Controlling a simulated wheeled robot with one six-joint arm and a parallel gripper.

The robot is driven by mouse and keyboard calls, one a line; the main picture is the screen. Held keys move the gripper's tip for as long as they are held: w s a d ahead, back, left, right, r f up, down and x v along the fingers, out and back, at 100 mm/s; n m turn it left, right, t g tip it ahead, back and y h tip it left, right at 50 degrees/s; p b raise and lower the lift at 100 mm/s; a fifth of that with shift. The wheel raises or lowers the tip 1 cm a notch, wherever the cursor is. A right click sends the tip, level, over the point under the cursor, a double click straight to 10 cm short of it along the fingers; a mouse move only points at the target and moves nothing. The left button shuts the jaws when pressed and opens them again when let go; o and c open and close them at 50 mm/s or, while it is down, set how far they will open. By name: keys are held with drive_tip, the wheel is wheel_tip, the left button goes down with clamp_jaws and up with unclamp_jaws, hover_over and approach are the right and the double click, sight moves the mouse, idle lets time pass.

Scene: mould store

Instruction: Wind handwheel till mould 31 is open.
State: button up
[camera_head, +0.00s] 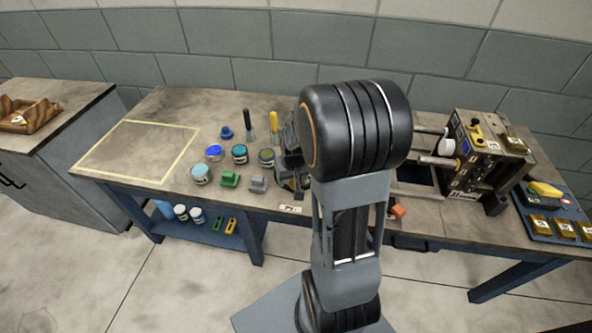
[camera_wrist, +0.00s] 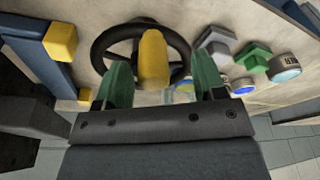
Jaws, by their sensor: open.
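The black handwheel (camera_wrist: 101,42) is near the top of the wrist view, with a yellow grip (camera_wrist: 153,60) standing out from it. My gripper (camera_wrist: 162,70) is open, its green fingertips on either side of the yellow grip. I cannot tell whether either finger touches it. In the head view my arm hides the gripper and most of the wheel. A block-like mould unit (camera_head: 487,152) with small tags and yellow parts stands at the bench's right, with bare rods (camera_head: 437,161) reaching left from it. Its number is not readable, and my arm covers the rods' left ends.
Paint tins (camera_head: 202,174) and green and grey blocks (camera_head: 230,180) stand left of my arm, close to the wheel. A blue tray (camera_head: 541,228) with yellow pieces lies at the far right. The taped rectangle (camera_head: 137,151) on the left is empty.

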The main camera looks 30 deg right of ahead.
drive_tip(key=shift+w+d+p+v, duration=0.1)
drive_tip(key=shift+w+p+v, duration=0.15)
drive_tip(key=shift+p+v, duration=0.9)
drive_tip(key=shift+w+d+p+v, duration=0.1)
drive_tip(key=shift+w+p+v, duration=0.2)
drive_tip(key=shift+p+v, duration=0.75)
drive_tip(key=shift+w+p+v, duration=0.25)
drive_tip(key=shift+p+v, duration=0.35)
drive_tip(key=shift+v, duration=1.05)
drive_tip(key=shift+r, duration=0.15)
drive_tip(key=shift+s, duration=0.1)
